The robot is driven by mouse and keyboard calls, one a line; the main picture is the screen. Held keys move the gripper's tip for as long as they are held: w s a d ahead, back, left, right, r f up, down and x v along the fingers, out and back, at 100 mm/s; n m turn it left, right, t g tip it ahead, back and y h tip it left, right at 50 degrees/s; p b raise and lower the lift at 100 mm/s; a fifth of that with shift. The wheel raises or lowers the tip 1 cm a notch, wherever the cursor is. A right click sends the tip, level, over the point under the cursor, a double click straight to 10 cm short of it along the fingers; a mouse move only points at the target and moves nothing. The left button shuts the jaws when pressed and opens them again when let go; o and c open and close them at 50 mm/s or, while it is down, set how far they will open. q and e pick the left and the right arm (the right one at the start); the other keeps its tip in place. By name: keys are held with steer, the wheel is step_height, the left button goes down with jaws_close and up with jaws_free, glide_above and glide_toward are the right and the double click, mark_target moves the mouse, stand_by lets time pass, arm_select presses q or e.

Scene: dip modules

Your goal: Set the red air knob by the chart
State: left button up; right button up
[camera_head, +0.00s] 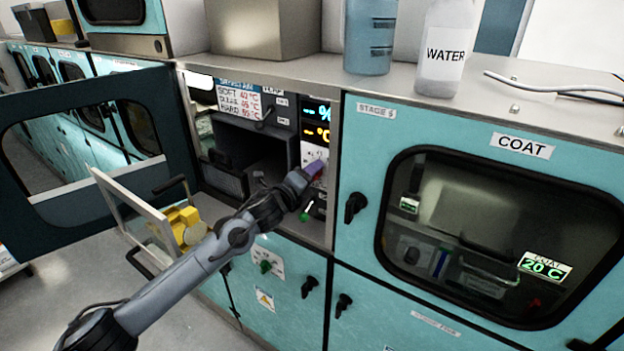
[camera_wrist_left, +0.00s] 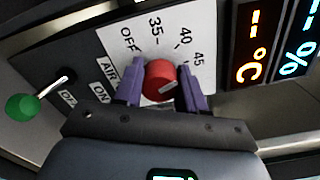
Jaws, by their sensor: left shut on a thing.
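The red air knob (camera_wrist_left: 160,78) sits on a white dial plate (camera_wrist_left: 122,38) marked OFF, 35, 40 and 45, with an AIR label beside it. A white line on the knob's face slants toward the right, near the 45 side. My left gripper (camera_wrist_left: 160,70) has its purple fingers on either side of the knob, shut on it. In the head view my left gripper (camera_head: 314,169) reaches the panel and hides the knob. The chart (camera_head: 239,101) above the open chamber lists SOFT, a blurred middle row and HARD with °C values; the digits are hard to read. My right gripper is not in view.
A green-tipped switch (camera_wrist_left: 22,107) with ON and OFF labels is beside the dial. The °C and % display (camera_head: 317,122) shows dashes in the wrist view. An open door (camera_head: 75,155) stands left, a clear flap (camera_head: 135,222) below it. The COAT cabinet (camera_head: 375,150) is right.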

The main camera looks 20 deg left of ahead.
arm_select(q)
steer(key=shift+a+f+m+b, duration=0.15)
steer(key=shift+m+b, duration=0.7)
steer(key=shift+m, duration=0.95)
steer(key=o, duration=0.7)
steer(key=shift+c, duration=0.2)
steer(key=o, duration=0.4)
steer(key=shift+r, duration=0.25)
steer(key=shift+s, duration=0.15)
